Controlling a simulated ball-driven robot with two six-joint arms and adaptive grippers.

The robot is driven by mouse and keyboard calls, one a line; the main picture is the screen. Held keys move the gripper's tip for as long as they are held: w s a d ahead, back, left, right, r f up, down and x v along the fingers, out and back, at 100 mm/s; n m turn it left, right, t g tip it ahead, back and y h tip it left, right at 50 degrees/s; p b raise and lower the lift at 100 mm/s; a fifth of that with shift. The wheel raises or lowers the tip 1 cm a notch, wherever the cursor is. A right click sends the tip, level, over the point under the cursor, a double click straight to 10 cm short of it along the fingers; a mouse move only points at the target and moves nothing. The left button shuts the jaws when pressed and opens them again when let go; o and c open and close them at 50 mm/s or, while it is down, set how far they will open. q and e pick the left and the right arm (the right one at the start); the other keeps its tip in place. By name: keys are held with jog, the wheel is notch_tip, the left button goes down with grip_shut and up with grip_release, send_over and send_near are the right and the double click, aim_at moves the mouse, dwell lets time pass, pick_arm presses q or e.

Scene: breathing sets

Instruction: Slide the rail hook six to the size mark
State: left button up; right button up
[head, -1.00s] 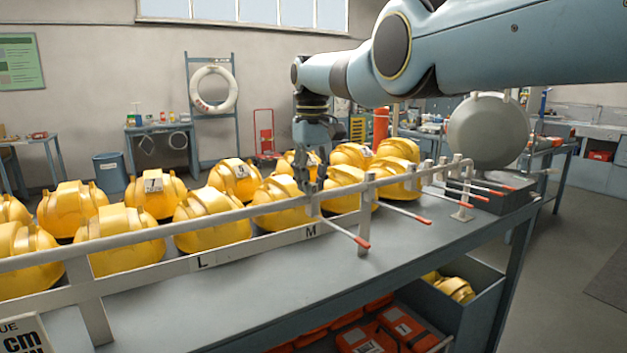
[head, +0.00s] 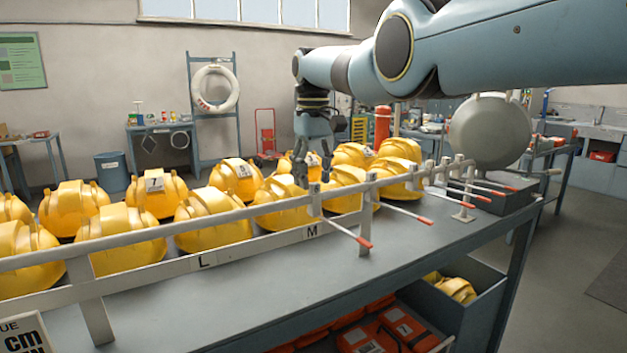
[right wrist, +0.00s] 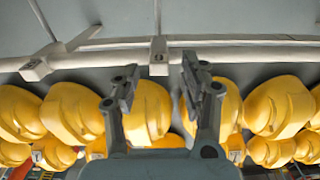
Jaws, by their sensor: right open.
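A pale rail (head: 240,213) runs along the front of the bench, with several sliding hooks on it. One hook (head: 316,203) stands near the M mark (head: 311,231), its red-tipped arm (head: 345,233) pointing towards the front. An L mark (head: 205,261) is further left on the lower strip. My right gripper (head: 314,178) hangs fingers down just above that hook, open. In the right wrist view a hook block (right wrist: 158,56) lies between and beyond the open fingertips (right wrist: 158,72). The hook numbers are too small to read. My left gripper is not in view.
Yellow helmets (head: 211,222) stand in rows behind the rail, close to the gripper. Several more hooks (head: 405,214) are crowded on the rail to the right. A sign (head: 22,335) stands at the front left. The bench top (head: 270,285) in front is clear.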

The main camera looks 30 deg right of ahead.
notch_tip(320, 180, up, 11)
jog(key=shift+f, duration=0.2)
dwell(0.5)
